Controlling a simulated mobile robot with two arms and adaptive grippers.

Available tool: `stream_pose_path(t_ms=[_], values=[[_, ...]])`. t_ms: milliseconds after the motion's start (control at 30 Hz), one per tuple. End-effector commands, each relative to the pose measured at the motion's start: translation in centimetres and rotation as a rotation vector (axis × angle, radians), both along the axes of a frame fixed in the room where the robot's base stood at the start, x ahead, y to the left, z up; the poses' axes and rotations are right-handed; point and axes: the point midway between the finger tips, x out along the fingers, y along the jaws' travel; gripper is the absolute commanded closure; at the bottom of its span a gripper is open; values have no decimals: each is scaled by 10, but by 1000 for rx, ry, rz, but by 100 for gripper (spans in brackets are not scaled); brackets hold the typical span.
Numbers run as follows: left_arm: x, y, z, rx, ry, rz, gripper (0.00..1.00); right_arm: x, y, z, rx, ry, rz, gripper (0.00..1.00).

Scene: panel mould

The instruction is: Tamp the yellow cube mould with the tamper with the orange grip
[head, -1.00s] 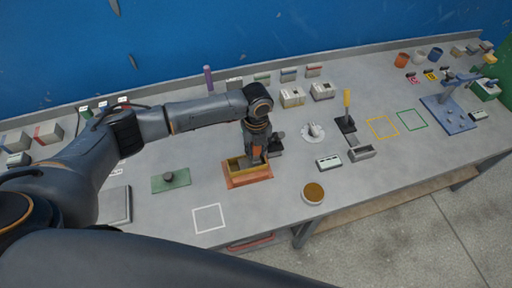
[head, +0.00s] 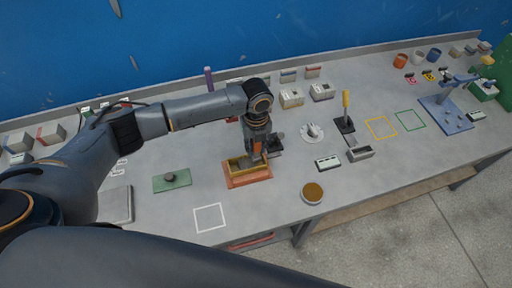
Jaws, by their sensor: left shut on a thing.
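The yellow mould (head: 237,166) sits in an orange tray (head: 247,181) at the middle front of the bench. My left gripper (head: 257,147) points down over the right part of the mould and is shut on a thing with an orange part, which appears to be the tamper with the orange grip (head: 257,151). The tamper's lower end is at the mould, but I cannot tell whether it touches the fill. My fingers hide part of the tamper. My right gripper is not in view.
A tamper with a yellow grip (head: 346,105) stands on a black base to the right. A round bowl with brown fill (head: 313,193) is at the front edge. A green plate (head: 172,181) lies left of the tray. The white outlined square (head: 209,218) is empty.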

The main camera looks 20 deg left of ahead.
Motion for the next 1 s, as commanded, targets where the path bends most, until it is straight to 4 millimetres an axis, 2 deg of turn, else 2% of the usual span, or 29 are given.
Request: stream_pose_path(t_ms=[367, 1000], values=[[1, 0, 6, 0, -1, 0, 100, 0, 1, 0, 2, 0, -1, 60], [1, 0, 67, -1, -3, 0, 100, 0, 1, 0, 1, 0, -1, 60]])
